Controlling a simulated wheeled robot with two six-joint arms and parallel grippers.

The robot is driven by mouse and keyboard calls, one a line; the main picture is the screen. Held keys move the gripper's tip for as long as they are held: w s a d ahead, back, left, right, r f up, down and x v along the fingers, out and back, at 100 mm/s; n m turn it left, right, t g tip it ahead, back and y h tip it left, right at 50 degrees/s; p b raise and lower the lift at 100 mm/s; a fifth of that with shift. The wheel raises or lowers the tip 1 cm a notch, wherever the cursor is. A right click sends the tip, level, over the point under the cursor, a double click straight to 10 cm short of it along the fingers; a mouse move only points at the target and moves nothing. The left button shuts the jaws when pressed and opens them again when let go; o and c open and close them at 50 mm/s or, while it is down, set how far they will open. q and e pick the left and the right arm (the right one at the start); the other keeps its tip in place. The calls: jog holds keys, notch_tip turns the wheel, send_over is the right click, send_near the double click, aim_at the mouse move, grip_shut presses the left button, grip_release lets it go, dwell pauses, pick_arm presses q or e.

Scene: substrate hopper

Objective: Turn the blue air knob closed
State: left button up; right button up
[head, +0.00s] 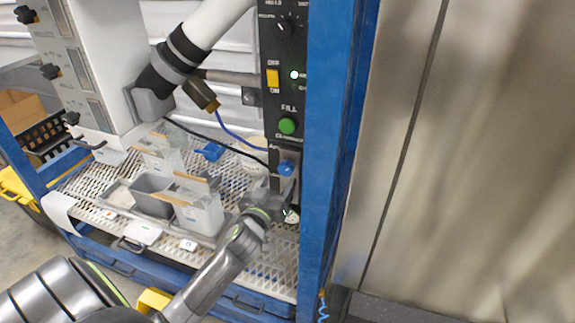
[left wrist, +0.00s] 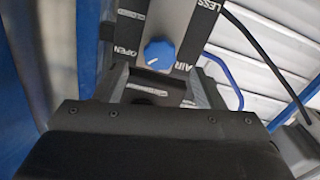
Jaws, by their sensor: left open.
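The blue air knob (head: 286,168) sits low on the dark control panel, below the green FILL button. In the left wrist view the blue knob (left wrist: 158,53) shows a white pointer mark toward its lower left, near the printed word OPEN. AIR and LESS are printed on its right side. My left gripper (head: 284,192) is just below and in front of the knob. In the left wrist view its open jaws (left wrist: 158,86) point toward the knob, which appears just beyond them, not clasped. My right gripper is not in view.
A blue frame post (head: 330,150) stands close to the right of the panel (head: 283,100). A perforated shelf (head: 265,262) holds grey bins (head: 200,212) to the left. A blue hose (head: 235,135) runs left of the panel. A large beige wall fills the right.

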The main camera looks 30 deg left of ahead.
aim_at(284, 171)
pick_arm(q)
jog(key=x, duration=0.8)
jog(key=shift+w, duration=0.1)
jog(key=c, duration=1)
